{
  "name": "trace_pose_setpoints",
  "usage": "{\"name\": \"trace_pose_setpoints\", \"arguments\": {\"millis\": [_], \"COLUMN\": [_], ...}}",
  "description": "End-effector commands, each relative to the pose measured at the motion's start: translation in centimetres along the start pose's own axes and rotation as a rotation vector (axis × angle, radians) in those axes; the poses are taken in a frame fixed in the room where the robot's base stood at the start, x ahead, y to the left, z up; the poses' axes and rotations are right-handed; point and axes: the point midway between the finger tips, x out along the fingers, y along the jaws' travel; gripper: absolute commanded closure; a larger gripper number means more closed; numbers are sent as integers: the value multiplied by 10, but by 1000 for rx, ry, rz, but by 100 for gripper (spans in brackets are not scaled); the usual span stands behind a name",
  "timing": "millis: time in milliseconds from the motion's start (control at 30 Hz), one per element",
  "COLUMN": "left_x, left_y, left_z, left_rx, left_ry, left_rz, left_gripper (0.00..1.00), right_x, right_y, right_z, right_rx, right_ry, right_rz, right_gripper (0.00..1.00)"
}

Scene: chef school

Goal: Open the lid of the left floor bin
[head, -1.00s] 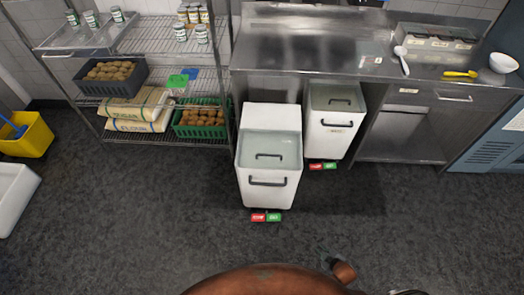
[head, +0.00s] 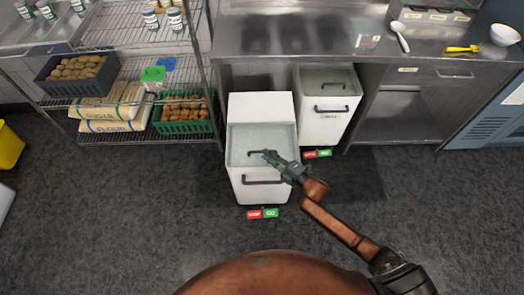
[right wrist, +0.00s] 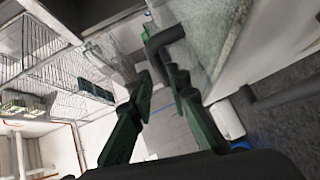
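The left floor bin (head: 245,190) is a white box with a translucent lid (head: 240,140), which lies shut. A dark bar handle (head: 254,152) sits on the lid, and another dark handle is on the bin's front. My right gripper (head: 274,158) is over the lid, at the right end of the lid handle. In the right wrist view, the two green fingers of my right gripper (right wrist: 160,76) stand apart with a gap between them. The dark handle (right wrist: 166,40) shows just beyond the fingertips; contact cannot be told. My left gripper is not in view.
A second white bin (head: 322,125) stands to the right, partly under the steel counter (head: 290,45). A wire shelf with a green crate (head: 185,127) and sacks (head: 110,108) stands on the left. The dark floor (head: 120,220) in front is clear.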

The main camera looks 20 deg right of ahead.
Motion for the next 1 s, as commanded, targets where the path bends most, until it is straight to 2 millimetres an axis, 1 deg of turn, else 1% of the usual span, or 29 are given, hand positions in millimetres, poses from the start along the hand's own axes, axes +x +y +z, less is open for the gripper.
{"name": "trace_pose_setpoints", "arguments": {"millis": [33, 100, 200, 300, 600, 833, 1000], "left_x": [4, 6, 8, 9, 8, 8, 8], "left_y": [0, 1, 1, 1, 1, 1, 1], "left_z": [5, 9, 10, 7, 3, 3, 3], "left_rx": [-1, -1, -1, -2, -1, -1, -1], "left_ry": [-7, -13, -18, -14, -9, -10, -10], "left_rz": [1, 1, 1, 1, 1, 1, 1], "left_gripper": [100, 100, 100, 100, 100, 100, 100], "right_x": [10, 20, 29, 35, 35, 35, 35], "right_y": [-2, -2, -2, -2, -1, -1, -1], "right_z": [0, 0, 0, 0, 2, 2, 2], "right_rx": [1, 2, 2, 2, 3, 3, 3], "right_ry": [1, 1, 0, -1, -5, -5, -4], "right_rz": [0, 0, 0, -1, -1, -1, -1], "right_gripper": [84, 84, 84, 84, 84, 99, 100]}}
